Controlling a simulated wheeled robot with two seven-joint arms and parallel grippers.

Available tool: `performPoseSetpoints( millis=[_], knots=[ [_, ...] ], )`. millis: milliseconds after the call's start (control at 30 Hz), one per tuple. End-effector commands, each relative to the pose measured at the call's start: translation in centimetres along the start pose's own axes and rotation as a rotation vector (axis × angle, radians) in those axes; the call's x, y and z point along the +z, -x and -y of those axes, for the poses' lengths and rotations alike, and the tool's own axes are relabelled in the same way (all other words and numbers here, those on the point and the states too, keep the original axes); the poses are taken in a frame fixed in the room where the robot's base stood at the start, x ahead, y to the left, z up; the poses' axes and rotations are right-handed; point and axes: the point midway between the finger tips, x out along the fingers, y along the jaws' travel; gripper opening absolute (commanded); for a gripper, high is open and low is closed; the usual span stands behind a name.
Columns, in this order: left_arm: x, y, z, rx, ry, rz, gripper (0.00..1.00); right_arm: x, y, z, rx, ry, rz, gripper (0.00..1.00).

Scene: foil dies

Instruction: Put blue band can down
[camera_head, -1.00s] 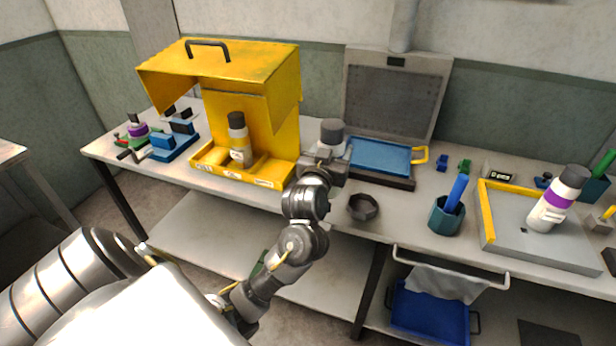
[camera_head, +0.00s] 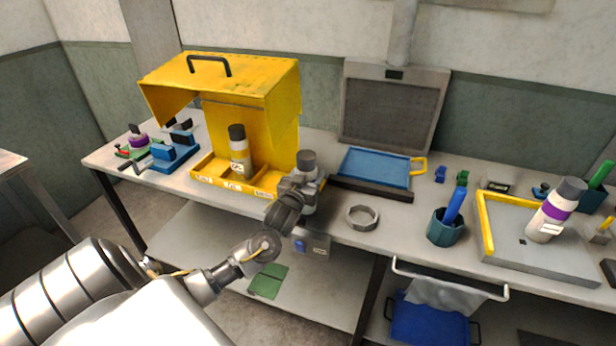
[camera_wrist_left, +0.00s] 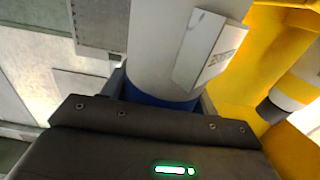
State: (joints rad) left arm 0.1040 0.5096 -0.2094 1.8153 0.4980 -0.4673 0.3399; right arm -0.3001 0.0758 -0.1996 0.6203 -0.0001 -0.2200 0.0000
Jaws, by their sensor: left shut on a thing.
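The blue band can (camera_head: 308,182) is white with a grey cap and stands about upright in my left gripper (camera_head: 298,190). In the left wrist view the can (camera_wrist_left: 185,45) fills the middle, with its blue band (camera_wrist_left: 158,97) low between the jaws and a printed label on its side. My left gripper (camera_wrist_left: 160,110) is shut on it. The can is at the right front end of the yellow hooded rack (camera_head: 270,90). The gripper hides its lower part, so I cannot tell whether it touches anything. My right gripper is out of view.
A blue tray (camera_head: 375,167), an octagonal ring (camera_head: 362,217) and a teal cup (camera_head: 445,230) lie to the right. A purple-banded can (camera_head: 555,212) leans over a grey board (camera_head: 530,250).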

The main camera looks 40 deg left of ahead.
Motion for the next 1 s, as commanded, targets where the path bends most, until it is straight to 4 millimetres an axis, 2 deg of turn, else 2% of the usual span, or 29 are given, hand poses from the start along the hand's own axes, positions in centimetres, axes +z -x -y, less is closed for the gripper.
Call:
performPoseSetpoints(
  millis=[167,500,533,600,700,1000],
  knots=[
    [1.0,0.0,0.1,-0.001,0.002,-0.005,0.21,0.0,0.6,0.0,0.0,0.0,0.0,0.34],
    [1.4,0.0,0.0,-0.002,0.003,-0.005,0.21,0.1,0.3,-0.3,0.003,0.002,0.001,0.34],
    [1.5,0.0,0.0,-0.001,0.001,-0.002,0.62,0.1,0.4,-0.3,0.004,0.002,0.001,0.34],
    [1.5,0.0,0.0,-0.001,0.001,-0.002,0.71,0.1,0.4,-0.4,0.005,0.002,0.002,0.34],
    [1.4,0.0,0.0,-0.001,0.001,-0.002,0.81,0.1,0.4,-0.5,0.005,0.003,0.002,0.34],
    [1.1,0.0,0.0,-0.001,0.001,-0.003,0.81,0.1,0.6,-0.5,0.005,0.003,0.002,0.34]
  ],
)
